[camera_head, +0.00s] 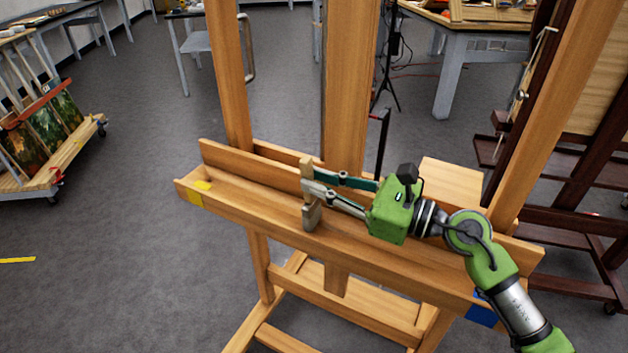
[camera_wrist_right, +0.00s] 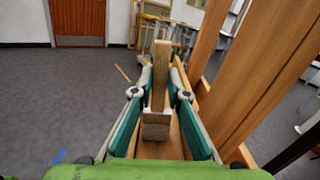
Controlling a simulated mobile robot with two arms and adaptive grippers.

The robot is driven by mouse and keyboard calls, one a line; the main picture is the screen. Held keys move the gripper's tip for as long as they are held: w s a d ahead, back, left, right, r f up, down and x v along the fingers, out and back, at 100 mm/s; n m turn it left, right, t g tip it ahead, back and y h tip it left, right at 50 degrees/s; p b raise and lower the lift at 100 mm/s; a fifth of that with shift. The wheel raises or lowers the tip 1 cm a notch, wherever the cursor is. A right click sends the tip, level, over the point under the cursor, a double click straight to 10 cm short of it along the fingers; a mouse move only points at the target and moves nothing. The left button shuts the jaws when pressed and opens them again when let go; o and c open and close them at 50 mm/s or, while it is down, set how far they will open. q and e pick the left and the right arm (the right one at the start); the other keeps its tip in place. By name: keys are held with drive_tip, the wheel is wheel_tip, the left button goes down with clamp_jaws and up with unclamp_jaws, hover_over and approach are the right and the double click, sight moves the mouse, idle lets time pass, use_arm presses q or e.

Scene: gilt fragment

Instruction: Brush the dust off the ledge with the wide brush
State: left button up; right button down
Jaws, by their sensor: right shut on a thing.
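The ledge (camera_head: 235,205) is a long wooden tray across the front of a wooden easel, with a raised front lip. My right gripper (camera_head: 312,190) is over the ledge, left of its middle, and shut on the wide brush (camera_head: 308,214). The brush is pale, with a wooden handle and a broad block at its lower end. In the right wrist view the brush (camera_wrist_right: 161,75) stands between the two fingers of the gripper (camera_wrist_right: 160,92). I cannot tell whether its lower end touches the ledge. No dust can be made out. My left gripper is out of view.
Yellow tape (camera_head: 195,198) marks the ledge's left end and blue tape (camera_head: 482,315) its right end. Easel uprights (camera_head: 350,80) rise behind the ledge. A dark easel (camera_head: 560,190) stands at right, a cart of paintings (camera_head: 50,130) at left. Floor at left is open.

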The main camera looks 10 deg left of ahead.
drive_tip(key=shift+b+v, duration=0.45)
drive_tip(key=shift+v, duration=1.05)
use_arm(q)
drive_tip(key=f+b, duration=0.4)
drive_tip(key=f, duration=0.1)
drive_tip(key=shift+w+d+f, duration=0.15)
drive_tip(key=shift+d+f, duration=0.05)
use_arm(e)
drive_tip(key=v, duration=0.7)
drive_tip(key=shift+d, duration=0.2)
drive_tip(key=shift+r, duration=0.15)
use_arm(q)
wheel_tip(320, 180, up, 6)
drive_tip(key=p, duration=0.5)
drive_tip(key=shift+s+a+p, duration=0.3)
drive_tip(key=shift+p, duration=0.1)
use_arm(e)
wheel_tip(320, 180, up, 9)
